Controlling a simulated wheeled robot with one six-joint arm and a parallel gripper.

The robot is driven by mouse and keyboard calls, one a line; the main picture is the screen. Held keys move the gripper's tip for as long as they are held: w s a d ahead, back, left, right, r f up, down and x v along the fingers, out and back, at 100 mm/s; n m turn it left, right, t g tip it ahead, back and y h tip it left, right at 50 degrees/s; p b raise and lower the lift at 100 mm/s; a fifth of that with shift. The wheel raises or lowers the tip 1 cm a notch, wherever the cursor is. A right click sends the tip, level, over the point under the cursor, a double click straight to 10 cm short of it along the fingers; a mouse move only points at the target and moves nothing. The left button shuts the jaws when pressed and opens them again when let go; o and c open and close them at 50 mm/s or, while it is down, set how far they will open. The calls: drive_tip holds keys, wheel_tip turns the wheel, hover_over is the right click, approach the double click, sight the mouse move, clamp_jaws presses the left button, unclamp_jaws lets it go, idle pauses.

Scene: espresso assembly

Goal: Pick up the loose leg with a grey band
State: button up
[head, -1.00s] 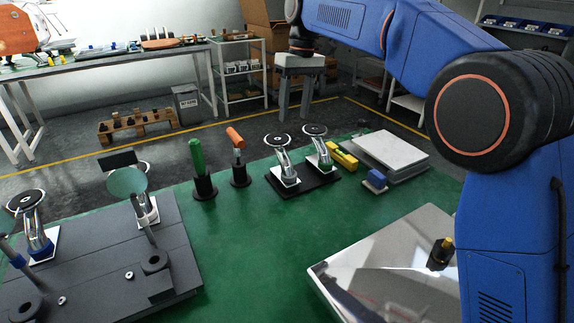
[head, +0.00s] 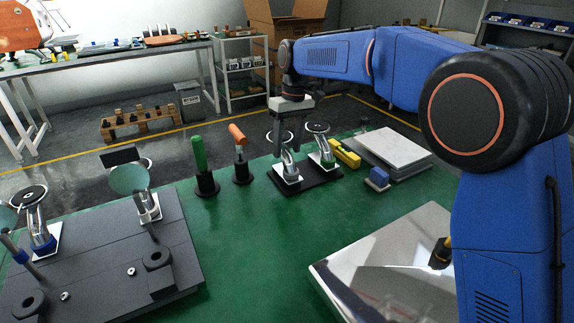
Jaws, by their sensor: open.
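Two loose chrome legs with dark round pads on top stand on white square bases on a black tray (head: 318,176) at the middle back. The left one, the leg with a grey band (head: 287,160), shows no coloured band; its band is too small to make out clearly. The right one, the leg with a green band (head: 325,153), stands close beside it. My gripper (head: 288,130) points down over the left leg, open, with its fingers around or just in front of the pad's height. I cannot tell whether they touch it.
A green-handled tool (head: 199,155) and an orange-handled tool (head: 238,137) stand left of the tray. A dark plate (head: 120,255) with mounted legs fills the front left.

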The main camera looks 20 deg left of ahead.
sight(288, 154)
drive_tip(key=shift+s+f, duration=0.25)
drive_tip(key=shift+f, duration=1.1)
drive_tip(key=shift+s+f, duration=0.2)
drive_tip(key=shift+f, duration=1.1)
clamp_jaws()
